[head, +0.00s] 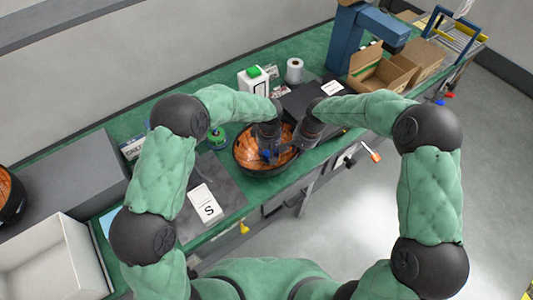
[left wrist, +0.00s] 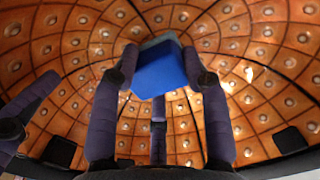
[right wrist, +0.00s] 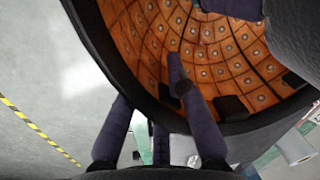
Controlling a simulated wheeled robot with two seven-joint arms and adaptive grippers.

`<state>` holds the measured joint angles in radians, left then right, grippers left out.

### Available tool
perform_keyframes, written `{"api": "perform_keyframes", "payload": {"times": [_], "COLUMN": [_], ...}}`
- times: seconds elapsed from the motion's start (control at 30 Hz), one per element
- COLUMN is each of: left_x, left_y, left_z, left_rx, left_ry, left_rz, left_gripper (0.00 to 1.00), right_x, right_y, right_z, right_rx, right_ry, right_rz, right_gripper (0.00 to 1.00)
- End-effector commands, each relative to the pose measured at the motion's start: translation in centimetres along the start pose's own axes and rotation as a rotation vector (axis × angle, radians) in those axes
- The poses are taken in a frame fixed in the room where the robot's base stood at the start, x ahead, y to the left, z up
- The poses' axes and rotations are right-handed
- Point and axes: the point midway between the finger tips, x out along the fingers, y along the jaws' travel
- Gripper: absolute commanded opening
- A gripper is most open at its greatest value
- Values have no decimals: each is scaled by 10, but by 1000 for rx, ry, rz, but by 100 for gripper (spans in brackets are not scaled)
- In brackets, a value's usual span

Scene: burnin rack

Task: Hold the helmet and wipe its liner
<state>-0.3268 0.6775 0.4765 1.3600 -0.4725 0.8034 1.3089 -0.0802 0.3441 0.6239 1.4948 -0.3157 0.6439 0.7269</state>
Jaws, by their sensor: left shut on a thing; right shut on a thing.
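The helmet (head: 245,168) lies open side up on the green bench, a dark shell with an orange-brown, studded, padded liner (left wrist: 75,50). My left gripper (head: 268,150) reaches into the helmet and is shut on a blue wiping block (left wrist: 165,70), held between its fingertips over the liner. Whether the block touches the liner is unclear. My right gripper (head: 293,148) is shut on the helmet's dark rim (right wrist: 170,120); in the right wrist view one finger is inside against the liner and another passes outside the shell. The liner under my grippers is partly hidden.
A white-and-green box (head: 254,80) and a white roll (head: 294,70) stand behind the helmet. Open cardboard boxes (head: 375,75) are at the back right. A card marked S (head: 205,203) lies left of the helmet. A white bin (head: 50,260) and another orange-lined helmet (head: 10,195) are far left.

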Motion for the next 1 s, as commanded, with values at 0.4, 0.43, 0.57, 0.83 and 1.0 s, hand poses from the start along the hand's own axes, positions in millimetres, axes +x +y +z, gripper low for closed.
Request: {"api": "perform_keyframes", "payload": {"times": [0.4,0.43,0.57,0.83,1.0], "left_x": [2,2,1,0,-1], "left_y": [-18,-19,-22,-12,-3], "left_z": [2,2,2,1,1], "left_rx": [0,0,1,1,2], "left_ry": [-4,-5,-4,-3,-2], "left_rz": [-4,-5,-4,-3,-2], "left_gripper": [20,20,20,20,20], "right_x": [2,2,2,2,2], "right_y": [1,1,1,1,1], "right_z": [2,2,2,2,2], "right_rx": [-1,-1,-1,-1,-1], "right_ry": [-5,-5,-5,-5,-5], "right_rz": [4,4,4,4,4], "right_gripper": [0,0,0,0,0]}}
